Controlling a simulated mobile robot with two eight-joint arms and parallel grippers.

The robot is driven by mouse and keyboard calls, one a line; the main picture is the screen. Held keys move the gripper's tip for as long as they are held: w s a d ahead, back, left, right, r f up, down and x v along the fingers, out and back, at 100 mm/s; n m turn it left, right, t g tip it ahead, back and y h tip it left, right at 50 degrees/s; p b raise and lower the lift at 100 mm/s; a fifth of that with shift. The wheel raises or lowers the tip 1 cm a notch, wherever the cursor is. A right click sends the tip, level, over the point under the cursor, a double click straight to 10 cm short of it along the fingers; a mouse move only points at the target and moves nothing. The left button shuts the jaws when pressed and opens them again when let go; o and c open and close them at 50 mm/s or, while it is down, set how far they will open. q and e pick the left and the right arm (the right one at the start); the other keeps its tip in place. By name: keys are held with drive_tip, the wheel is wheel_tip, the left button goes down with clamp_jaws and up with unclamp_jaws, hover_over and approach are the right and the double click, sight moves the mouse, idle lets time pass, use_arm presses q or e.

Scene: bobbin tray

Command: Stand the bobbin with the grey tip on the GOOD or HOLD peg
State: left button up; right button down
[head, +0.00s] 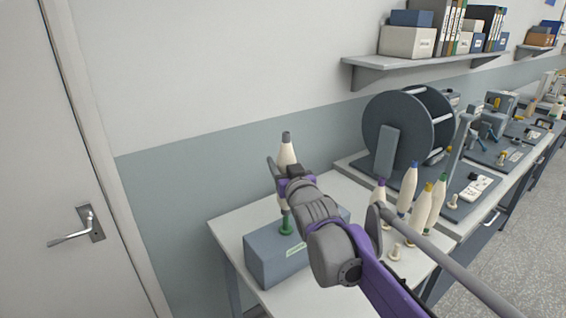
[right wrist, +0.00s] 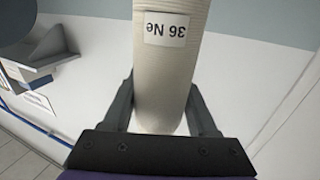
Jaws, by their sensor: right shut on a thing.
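The bobbin with the grey tip (head: 286,150) is cream and stands nearly upright in my right gripper (head: 286,170). In the right wrist view, the jaws (right wrist: 163,90) are shut around the bobbin's body (right wrist: 165,75), which carries a "36 Ne" label. A green peg (head: 287,224) stands on a blue-grey block (head: 270,262) on the table. The bobbin's lower part is mostly behind my wrist and appears above this peg; I cannot tell whether they touch. The block's front label is too small to read. My arm hides part of the block. My left gripper is not in view.
Several cream bobbins with purple, blue (head: 410,185), yellow and green tips stand to the right. A small cream peg (head: 395,253) is near them. A large dark reel (head: 397,122) stands behind. The white table (head: 230,229) is bare at its left edge.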

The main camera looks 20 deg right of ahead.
drive_tip(key=shift+f, duration=0.1)
idle(0.3)
drive_tip(key=shift+f+b, duration=1.35)
drive_tip(key=shift+f, duration=1.4)
drive_tip(key=shift+c, duration=0.5)
unclamp_jaws()
drive_tip(key=s, duration=1)
drive_tip(key=shift+s, duration=0.4)
